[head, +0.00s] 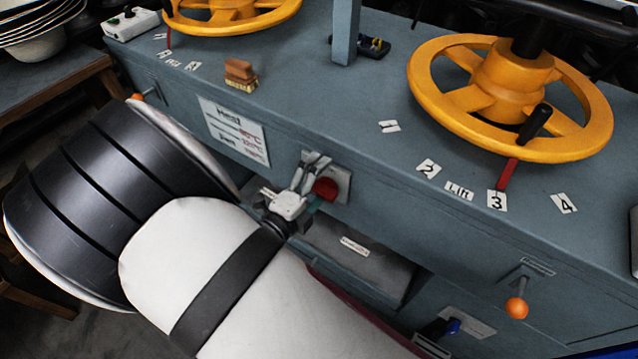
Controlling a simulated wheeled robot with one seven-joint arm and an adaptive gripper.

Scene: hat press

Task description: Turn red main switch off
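The red main switch (325,188) is a round red knob on a grey plate (343,186) on the front of the blue-grey machine. My gripper (314,168) is right at the switch, its fingers just left of and above the red knob in the picture. The gripper hides the left part of the plate and some of the knob. I cannot tell whether the fingers touch the knob or how far apart they are. The knob's on or off marking is not readable.
Two yellow handwheels (510,95) (232,12) stand on the machine top (330,100). A printed sign (233,131) is left of the switch. An orange-knobbed lever (517,307) and a blue-tipped switch (453,326) are lower right. A brush (241,75) lies on top.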

